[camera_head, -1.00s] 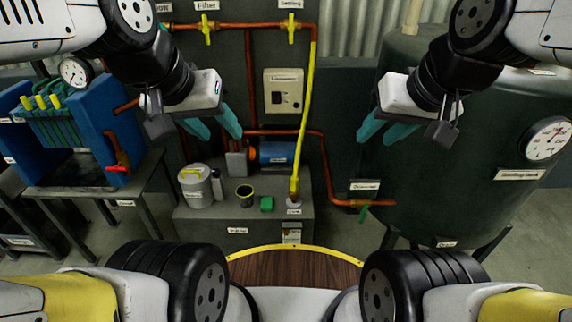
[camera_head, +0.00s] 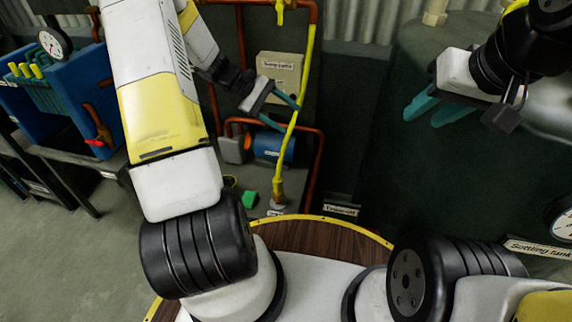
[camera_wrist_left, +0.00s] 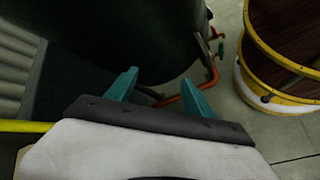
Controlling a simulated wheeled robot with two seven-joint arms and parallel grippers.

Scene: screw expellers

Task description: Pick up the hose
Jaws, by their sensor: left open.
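The hose (camera_head: 305,85) is a long yellow tube. It runs from the copper pipe at the top down to a fitting on the grey block. My left gripper (camera_head: 288,116) is open, and its teal fingertips overlap the hose in the head view. In the left wrist view, the open fingers (camera_wrist_left: 160,88) have no hose between them. A yellow stretch of the hose (camera_wrist_left: 25,126) shows at the left edge there and passes out of sight at the gripper body. My right gripper (camera_head: 424,118) is open and empty in front of the dark tank, well right of the hose.
The dark settling tank (camera_head: 400,170) stands to the right. A box (camera_head: 280,75) and copper pipes (camera_head: 318,165) are behind the hose. A blue motor (camera_head: 272,147) and a green piece (camera_head: 249,199) lie low beside it. Blue equipment (camera_head: 70,90) stands at left.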

